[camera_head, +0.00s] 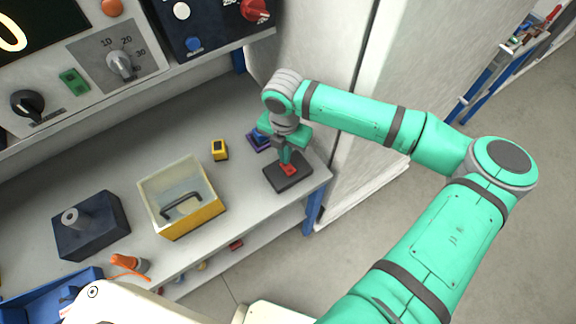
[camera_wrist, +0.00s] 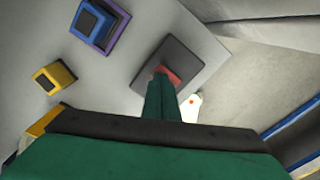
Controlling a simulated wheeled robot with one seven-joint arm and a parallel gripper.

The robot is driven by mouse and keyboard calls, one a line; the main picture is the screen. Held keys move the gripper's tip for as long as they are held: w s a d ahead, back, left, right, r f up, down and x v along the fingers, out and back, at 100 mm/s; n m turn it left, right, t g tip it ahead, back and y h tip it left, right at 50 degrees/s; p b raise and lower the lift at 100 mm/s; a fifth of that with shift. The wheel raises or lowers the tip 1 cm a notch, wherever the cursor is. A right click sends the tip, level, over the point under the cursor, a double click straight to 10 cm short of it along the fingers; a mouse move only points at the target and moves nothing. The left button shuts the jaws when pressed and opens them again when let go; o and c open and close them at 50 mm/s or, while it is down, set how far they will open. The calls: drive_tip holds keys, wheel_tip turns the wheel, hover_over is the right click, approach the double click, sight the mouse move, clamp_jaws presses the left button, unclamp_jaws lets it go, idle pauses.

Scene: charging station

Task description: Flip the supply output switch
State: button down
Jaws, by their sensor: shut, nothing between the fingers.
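A dark square block (camera_head: 283,181) with a small red switch-like part (camera_head: 289,170) sits at the right end of the bench. My gripper (camera_head: 286,161) points down at it with its fingers shut and empty. In the wrist view the green fingertips (camera_wrist: 160,88) overlap the edge of the red part (camera_wrist: 172,75) on the dark block (camera_wrist: 186,58); whether they touch is unclear. A green rocker switch (camera_head: 74,81) is on the grey panel at the upper left, left of a grey dial. No readable label shows which one is the supply output switch.
A yellow-based clear bin (camera_head: 205,221) with a dark handle stands left of the block. A small yellow block (camera_head: 219,149) and a purple-blue block (camera_head: 258,140) are behind. A dark box (camera_head: 92,226) with a grey post is further left. A light cabinet wall (camera_head: 335,60) is at right.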

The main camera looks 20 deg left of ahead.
drive_tip(key=shift+r, duration=2.6)
drive_tip(key=shift+w, duration=0.1)
